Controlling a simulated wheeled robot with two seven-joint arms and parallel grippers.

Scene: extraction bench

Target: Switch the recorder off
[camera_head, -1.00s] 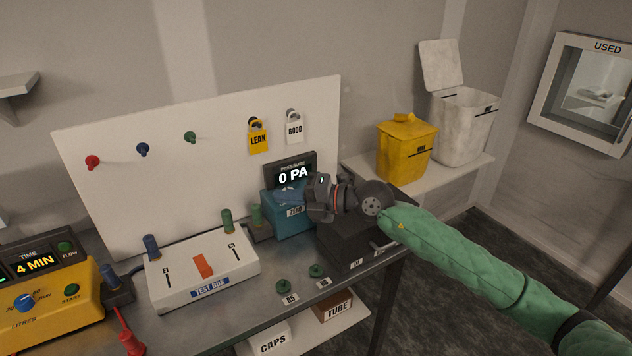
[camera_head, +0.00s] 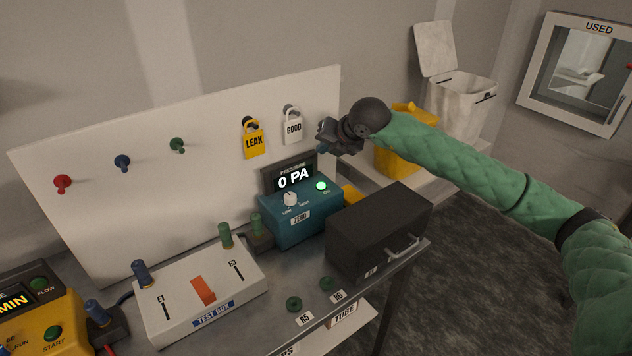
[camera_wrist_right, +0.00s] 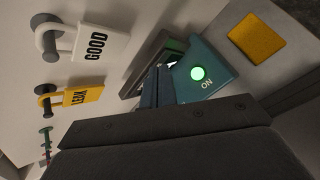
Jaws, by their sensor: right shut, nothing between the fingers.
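The recorder appears to be the teal box (camera_head: 292,226) with a dark pressure display (camera_head: 291,177) reading 0 PA. Its front bears a white knob (camera_head: 290,199), a ZERO label and a lit green button (camera_head: 321,186) marked ON. The lit button (camera_wrist_right: 198,73) also shows in the right wrist view, beside the fingers. My right gripper (camera_head: 325,147) is shut and empty, above the recorder's right side and apart from it. In the wrist view its fingers (camera_wrist_right: 160,86) cover part of the recorder and display. My left gripper is not in view.
A black case (camera_head: 378,232) with a handle stands right of the recorder. A white test box (camera_head: 205,292) with a red switch sits to the left. The LEAK (camera_head: 254,141) and GOOD (camera_head: 292,128) padlocks hang on the white board (camera_head: 200,150). A yellow bin (camera_head: 395,158) is behind my arm.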

